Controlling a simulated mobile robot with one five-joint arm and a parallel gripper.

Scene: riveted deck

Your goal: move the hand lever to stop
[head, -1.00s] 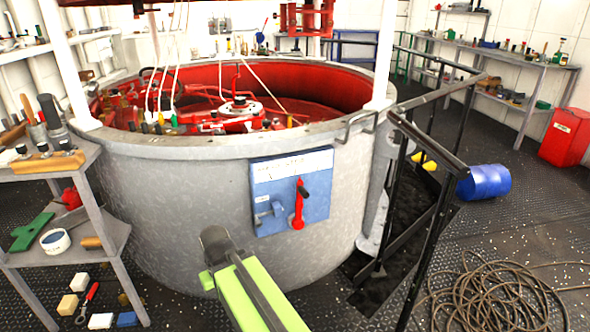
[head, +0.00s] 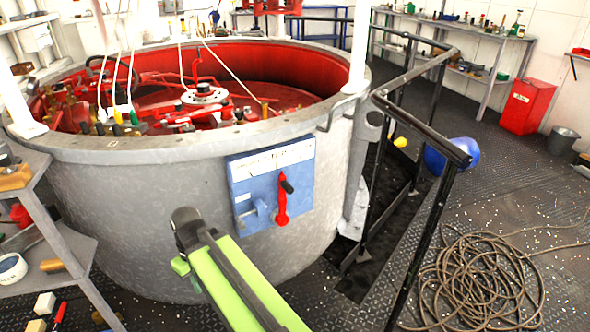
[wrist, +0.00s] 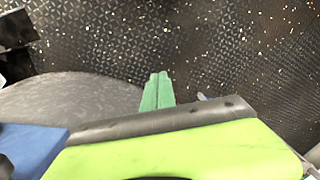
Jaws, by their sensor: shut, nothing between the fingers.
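The hand lever (head: 282,203) is red with a black knob at its upper end and a round red lower end. It stands nearly upright on a blue panel (head: 243,190) on the side of the grey tank. A white label strip (head: 272,160) runs along the panel's top; its lettering is too small to read. My gripper (wrist: 157,78) shows in the wrist view as two green fingers shut together, with nothing between them, above dark floor. In the head view my green arm is in front of the tank, below and left of the lever; I cannot make out the fingertips there.
The grey tank (head: 130,220) fills the left and middle. Black railings (head: 415,225) stand right of the panel. A coiled rope (head: 480,280) and a blue barrel (head: 452,157) are on the floor at right. A shelf (head: 70,250) stands at left.

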